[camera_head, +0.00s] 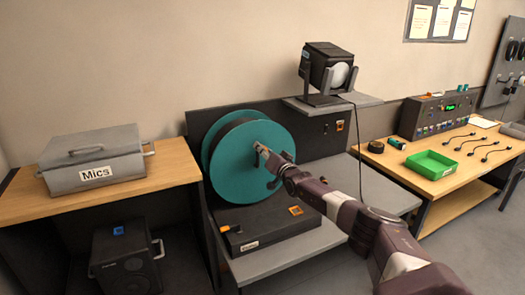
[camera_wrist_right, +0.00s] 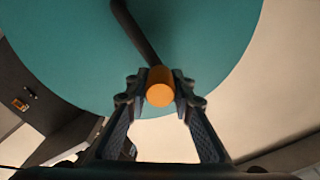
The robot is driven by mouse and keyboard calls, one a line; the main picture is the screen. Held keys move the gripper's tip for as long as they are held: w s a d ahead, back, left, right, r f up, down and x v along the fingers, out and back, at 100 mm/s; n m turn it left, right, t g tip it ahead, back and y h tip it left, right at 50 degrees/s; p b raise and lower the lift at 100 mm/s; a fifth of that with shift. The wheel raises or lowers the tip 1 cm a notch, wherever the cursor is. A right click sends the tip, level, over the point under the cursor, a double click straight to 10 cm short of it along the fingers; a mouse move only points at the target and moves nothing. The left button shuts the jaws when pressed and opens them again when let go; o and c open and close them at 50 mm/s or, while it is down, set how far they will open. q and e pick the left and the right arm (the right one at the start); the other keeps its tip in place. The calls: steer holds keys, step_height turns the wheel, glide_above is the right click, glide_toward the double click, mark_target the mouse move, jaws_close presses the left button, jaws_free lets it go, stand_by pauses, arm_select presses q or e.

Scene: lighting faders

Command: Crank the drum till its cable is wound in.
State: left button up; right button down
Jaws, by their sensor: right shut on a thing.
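The teal cable drum (camera_head: 236,170) stands upright on a dark base box (camera_head: 272,229) on a grey bench. Its teal face also fills much of the right wrist view (camera_wrist_right: 215,35). My right gripper (camera_head: 264,152) is at the drum's face, near its middle. In the right wrist view my right gripper (camera_wrist_right: 159,92) is shut on the orange crank handle (camera_wrist_right: 160,88), at the end of a dark crank arm (camera_wrist_right: 135,30). A thin dark cable (camera_head: 358,130) hangs from the lamp on the shelf; I cannot tell whether it reaches the drum. My left gripper is not in view.
A grey case marked Mics (camera_head: 93,160) sits on the left wooden bench, with a black speaker (camera_head: 125,258) below. The lamp (camera_head: 328,68) stands on a shelf behind. On the right table are a green tray (camera_head: 431,164), a control desk (camera_head: 438,113) and several short cables.

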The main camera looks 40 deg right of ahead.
steer(key=shift+a+f, duration=0.15)
steer(key=shift+f, duration=0.1)
steer(key=c, duration=1.7)
jaws_free()
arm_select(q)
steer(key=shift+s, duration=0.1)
arm_select(e)
steer(key=shift+o, duration=0.2)
steer(key=shift+r, duration=0.15)
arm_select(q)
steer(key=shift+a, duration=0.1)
arm_select(e)
steer(key=shift+s+a+f, duration=0.35)
steer(key=shift+s, duration=0.1)
steer(key=shift+s+r, duration=0.2)
steer(key=shift+s, duration=0.6)
steer(key=v, duration=0.9)
steer(key=shift+s+r, duration=0.2)
